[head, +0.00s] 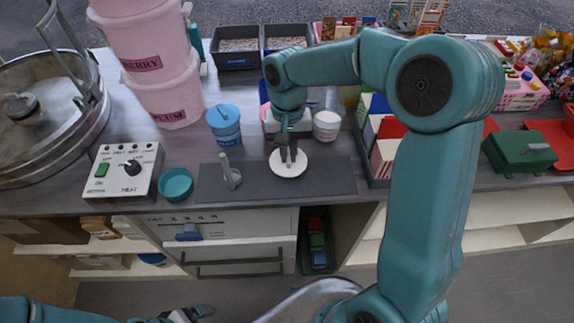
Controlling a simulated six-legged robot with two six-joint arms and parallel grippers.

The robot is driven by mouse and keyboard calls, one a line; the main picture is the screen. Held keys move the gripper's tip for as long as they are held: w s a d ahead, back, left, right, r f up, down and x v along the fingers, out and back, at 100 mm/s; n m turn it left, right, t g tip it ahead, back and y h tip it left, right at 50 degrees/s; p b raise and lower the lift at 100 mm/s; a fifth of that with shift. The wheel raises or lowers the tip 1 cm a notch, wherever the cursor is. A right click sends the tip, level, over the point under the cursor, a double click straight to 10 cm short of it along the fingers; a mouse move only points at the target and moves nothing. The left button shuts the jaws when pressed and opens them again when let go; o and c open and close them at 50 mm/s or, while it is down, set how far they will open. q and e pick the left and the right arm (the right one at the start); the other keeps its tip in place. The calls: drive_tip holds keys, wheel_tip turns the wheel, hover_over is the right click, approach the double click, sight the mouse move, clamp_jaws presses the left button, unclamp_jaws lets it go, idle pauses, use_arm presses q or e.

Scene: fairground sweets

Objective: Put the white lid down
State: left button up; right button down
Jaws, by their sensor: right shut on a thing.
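The white lid (281,170) is a round disc over the dark grey mat (330,178) on the counter. My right gripper (289,161) points down and is shut on the lid at its middle. Its fingers cover part of the lid. I cannot tell whether the lid touches the mat or is just above it. My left gripper (185,315) is low at the bottom edge, in front of the counter and far from the lid; its jaws are not clear.
A grey upright piece (230,173) stands on the mat's left part. Left of it are a teal bowl (175,184) and a heat control box (121,171). A blue tub (224,122) and white jar (327,125) stand behind. The mat's right part is bare.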

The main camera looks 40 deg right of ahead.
sight(288, 168)
wheel_tip(288, 168, down, 7)
drive_tip(key=shift+w+r, duration=0.15)
drive_tip(key=shift+r, duration=0.05)
drive_tip(key=shift+f, duration=0.1)
drive_tip(key=c, duration=1.2)
unclamp_jaws()
drive_tip(key=r, duration=0.4)
drive_tip(key=w+r, duration=0.1)
drive_tip(key=r, duration=0.3)
drive_tip(key=d+r, duration=0.1)
drive_tip(key=r, duration=0.3)
drive_tip(key=shift+w+r, duration=0.1)
drive_tip(key=shift+w, duration=0.1)
